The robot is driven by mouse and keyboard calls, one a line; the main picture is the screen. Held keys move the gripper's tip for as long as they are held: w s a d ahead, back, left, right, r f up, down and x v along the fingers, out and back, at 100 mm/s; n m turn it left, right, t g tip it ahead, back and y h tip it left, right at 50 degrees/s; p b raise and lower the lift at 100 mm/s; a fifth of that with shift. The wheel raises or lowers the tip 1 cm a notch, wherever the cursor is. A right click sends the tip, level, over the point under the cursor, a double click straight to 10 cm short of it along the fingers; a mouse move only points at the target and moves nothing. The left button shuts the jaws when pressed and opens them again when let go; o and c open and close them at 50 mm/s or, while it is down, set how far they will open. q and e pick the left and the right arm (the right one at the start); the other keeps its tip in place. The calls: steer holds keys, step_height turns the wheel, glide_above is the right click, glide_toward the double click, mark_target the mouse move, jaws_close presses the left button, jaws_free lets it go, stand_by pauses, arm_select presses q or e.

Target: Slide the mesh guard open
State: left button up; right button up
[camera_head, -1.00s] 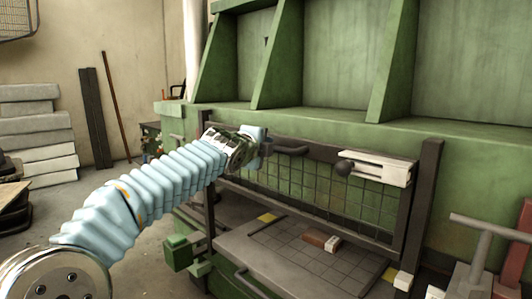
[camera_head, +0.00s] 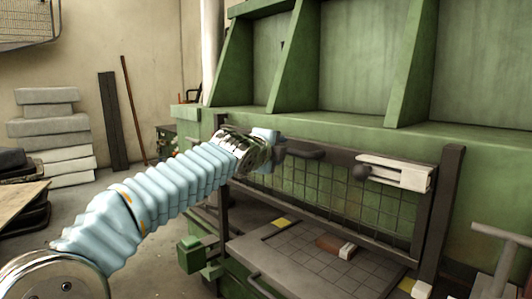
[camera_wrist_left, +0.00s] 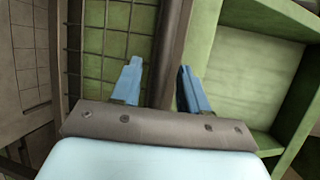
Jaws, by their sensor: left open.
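The mesh guard (camera_head: 330,197) is a dark-framed wire grid across the front of the green machine, between two dark posts. A dark bar handle (camera_head: 303,154) sits along its top rail, near the left end. My left gripper (camera_head: 275,150) is at the handle's left end, by the top rail. In the left wrist view my open blue fingers (camera_wrist_left: 160,82) stand on either side of a dark bar (camera_wrist_left: 172,45), with mesh to its left. I cannot tell whether they touch it. My right gripper is not in view.
A pale latch block with a dark knob (camera_head: 395,172) sits at the guard's upper right. Below is a gridded bed (camera_head: 290,265) with a small brown-and-white block (camera_head: 335,247). Green shelving (camera_head: 360,60) rises behind. Grey slabs (camera_head: 48,125) are stacked far left.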

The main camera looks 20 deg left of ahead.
arm_select(q)
steer(key=s+r+b, duration=0.1)
steer(key=s+r, duration=0.1)
steer(key=s, duration=0.9)
steer(key=shift+s, duration=0.3)
steer(key=shift+r, duration=0.1)
